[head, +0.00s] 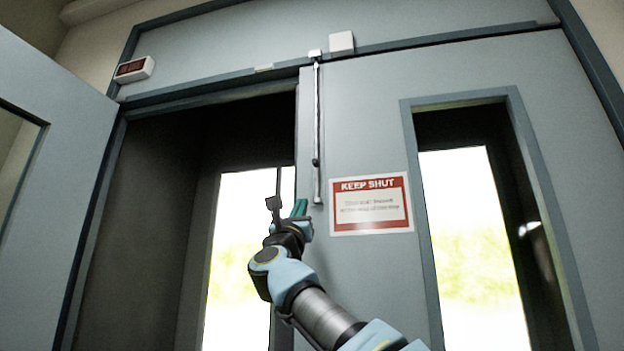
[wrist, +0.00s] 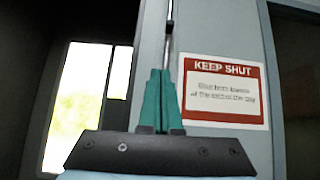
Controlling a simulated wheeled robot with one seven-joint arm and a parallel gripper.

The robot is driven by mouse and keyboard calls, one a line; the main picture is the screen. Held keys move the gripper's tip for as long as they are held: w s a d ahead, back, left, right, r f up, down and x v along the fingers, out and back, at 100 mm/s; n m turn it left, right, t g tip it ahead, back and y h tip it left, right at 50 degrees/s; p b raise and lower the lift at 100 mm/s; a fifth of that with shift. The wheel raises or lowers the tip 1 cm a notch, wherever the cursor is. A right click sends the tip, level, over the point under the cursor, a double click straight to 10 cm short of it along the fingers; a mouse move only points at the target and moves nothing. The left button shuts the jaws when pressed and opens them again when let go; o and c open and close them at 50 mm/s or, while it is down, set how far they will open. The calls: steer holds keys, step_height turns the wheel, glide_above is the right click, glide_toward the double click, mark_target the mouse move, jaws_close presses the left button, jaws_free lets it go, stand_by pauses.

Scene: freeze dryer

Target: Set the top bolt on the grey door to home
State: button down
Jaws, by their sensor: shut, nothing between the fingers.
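The grey door (head: 365,120) is the right leaf, and it stands closed in its frame. Its top bolt (head: 317,120) is a thin vertical metal rod along the leaf's left edge, reaching up to a small bracket at the frame. A dark knob (head: 316,162) sits on the rod's lower part. My gripper (head: 301,207) is beside the rod's lower end, slightly left of it. In the wrist view the teal fingers of my gripper (wrist: 160,75) are together and empty. The bolt (wrist: 169,40) rises beyond their tips there, its lower part hidden. I cannot tell whether they touch.
A red-and-white KEEP SHUT sign (head: 370,204) is on the door right of the bolt. The left leaf (head: 45,190) stands open, leaving a dark opening (head: 160,180). A white box (head: 341,43) and a red-faced unit (head: 134,69) are on the frame above.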

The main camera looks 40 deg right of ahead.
steer(key=shift+s+d+r+m+g, duration=0.1)
steer(key=shift+s+d+m+g, duration=0.25)
steer(key=shift+s, duration=0.25)
steer(key=p+x, duration=0.2)
steer(key=x, duration=0.1)
steer(key=p+x, duration=0.2)
steer(key=x, duration=0.1)
steer(key=p+x, duration=0.1)
steer(key=x, duration=0.3)
steer(key=shift+a+r+p, duration=0.35)
steer(key=shift+p, duration=0.05)
step_height(320, 180, up, 3)
steer(key=shift+d+r+p, duration=0.1)
steer(key=shift+p, duration=0.9)
steer(key=shift+r, duration=0.2)
